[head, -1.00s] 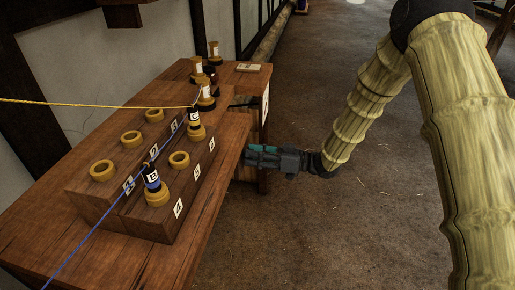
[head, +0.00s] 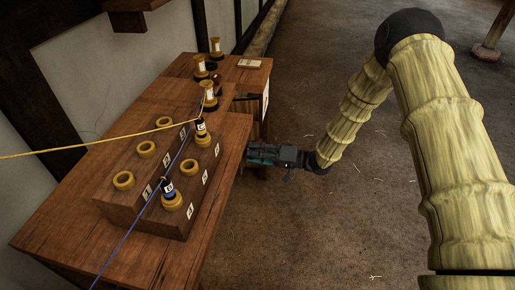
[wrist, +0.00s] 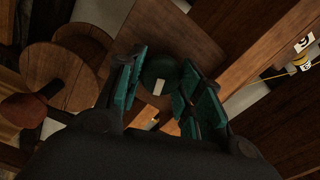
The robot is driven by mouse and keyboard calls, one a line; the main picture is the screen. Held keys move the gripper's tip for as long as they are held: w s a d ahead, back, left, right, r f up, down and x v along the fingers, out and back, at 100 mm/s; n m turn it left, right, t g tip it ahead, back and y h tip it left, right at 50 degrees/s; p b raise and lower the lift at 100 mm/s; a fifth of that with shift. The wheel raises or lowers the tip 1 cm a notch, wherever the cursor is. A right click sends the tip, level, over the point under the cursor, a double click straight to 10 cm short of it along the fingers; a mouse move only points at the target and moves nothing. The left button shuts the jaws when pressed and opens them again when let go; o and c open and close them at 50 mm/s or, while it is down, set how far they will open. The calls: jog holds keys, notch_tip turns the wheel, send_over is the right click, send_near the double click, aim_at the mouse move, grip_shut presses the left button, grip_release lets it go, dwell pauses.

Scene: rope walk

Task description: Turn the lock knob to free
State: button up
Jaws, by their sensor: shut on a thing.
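The lock knob (wrist: 160,68) is a dark green round knob with a white mark, on a square wooden panel (wrist: 185,35) in the wrist view. My gripper (wrist: 158,88) has its teal finger pads on either side of the knob and is shut on it. In the head view my gripper (head: 250,153) reaches in at the right side of the wooden bench (head: 225,175). The knob is hidden there by the bench edge and the gripper. I cannot tell what setting the white mark points to.
A stepped wooden rack (head: 150,222) on the bench has yellow rings and spools, with a yellow rope (head: 90,145) and a blue rope (head: 125,238) running left. Round wooden discs (wrist: 55,75) are left of the knob. The floor (head: 320,220) right of the bench is clear.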

jog(key=m+p, duration=0.3)
jog(key=m, duration=0.4)
jog(key=shift+w+a+m, duration=0.1)
jog(key=shift+m, duration=0.3)
dwell(0.4)
jog(key=o, duration=1)
jog(key=shift+f, duration=0.1)
jog(key=d, duration=0.4)
jog(key=s+d, duration=0.1)
jog(key=d, duration=0.3)
jog(key=s+d, duration=0.1)
jog(key=d, duration=0.3)
jog(key=shift+s, duration=0.2)
